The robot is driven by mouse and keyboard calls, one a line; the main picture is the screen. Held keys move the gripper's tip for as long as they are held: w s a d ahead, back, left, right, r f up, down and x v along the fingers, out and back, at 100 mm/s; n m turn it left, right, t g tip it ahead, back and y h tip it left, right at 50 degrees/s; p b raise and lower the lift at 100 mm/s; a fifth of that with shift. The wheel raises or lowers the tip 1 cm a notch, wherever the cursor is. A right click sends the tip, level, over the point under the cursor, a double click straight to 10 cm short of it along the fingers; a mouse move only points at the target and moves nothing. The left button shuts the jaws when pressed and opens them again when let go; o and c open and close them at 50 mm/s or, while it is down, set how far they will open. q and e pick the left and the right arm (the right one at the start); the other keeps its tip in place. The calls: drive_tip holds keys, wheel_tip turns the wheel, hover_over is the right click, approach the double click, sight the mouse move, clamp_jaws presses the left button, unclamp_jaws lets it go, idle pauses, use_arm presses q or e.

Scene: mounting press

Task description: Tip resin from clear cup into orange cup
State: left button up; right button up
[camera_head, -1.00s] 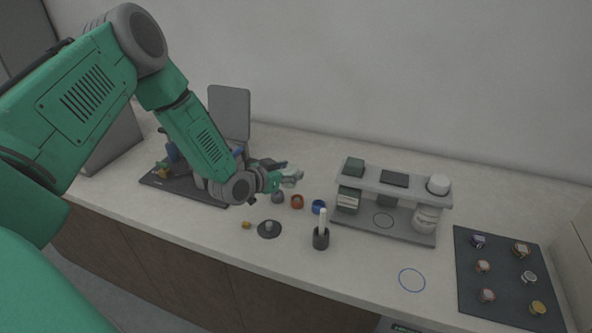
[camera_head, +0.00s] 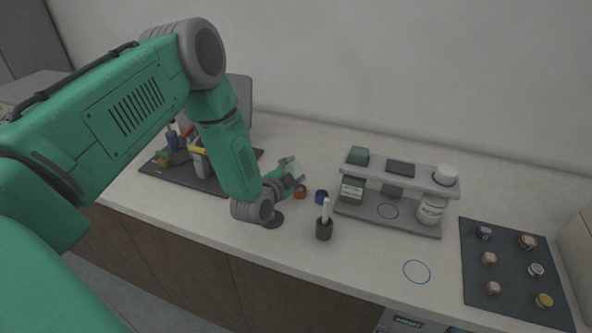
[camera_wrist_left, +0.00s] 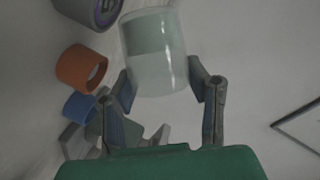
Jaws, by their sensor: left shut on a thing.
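My left gripper (camera_head: 288,175) is shut on the clear cup (camera_wrist_left: 155,50), with one finger on each side of it in the left wrist view. In the head view the clear cup (camera_head: 293,170) looks tilted and is held above the counter, close to the orange cup (camera_head: 300,192). The orange cup also shows in the left wrist view (camera_wrist_left: 80,68), to the left of the clear cup and apart from it in the picture. I cannot tell how much resin is in either cup.
A blue cup (camera_head: 321,197) stands right of the orange cup. A dark holder (camera_head: 324,231) with a white stick stands in front. A grey rack (camera_head: 375,209) with bottles and a dark mat (camera_head: 512,297) with several small pieces lie to the right. The counter between is mostly clear.

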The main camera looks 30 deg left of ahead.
use_arm(q)
drive_tip(key=shift+f+m+t+y+b, duration=0.3)
drive_tip(key=shift+f+m+y, duration=0.1)
drive_tip(key=shift+m, duration=0.3)
drive_tip(key=shift+d+m, duration=0.2)
drive_tip(key=shift+m, duration=0.2)
drive_tip(key=shift+d+m+t+y+b, duration=0.35)
drive_tip(key=shift+d+m+b, duration=0.25)
drive_tip(key=shift+d+m, duration=0.35)
drive_tip(key=shift+s+m+t, duration=0.1)
drive_tip(key=shift+m+t, duration=0.25)
drive_tip(key=shift+m, duration=0.4)
drive_tip(key=shift+a+f+m+t+y+b, duration=0.15)
drive_tip(key=shift+m+t+y+b, duration=0.2)
drive_tip(key=shift+m+b, duration=0.55)
drive_tip(key=shift+s+m, duration=0.1)
drive_tip(key=shift+m, duration=0.3)
drive_tip(key=shift+d, duration=0.3)
drive_tip(key=shift+r, duration=0.2)
drive_tip(key=shift+a, duration=0.1)
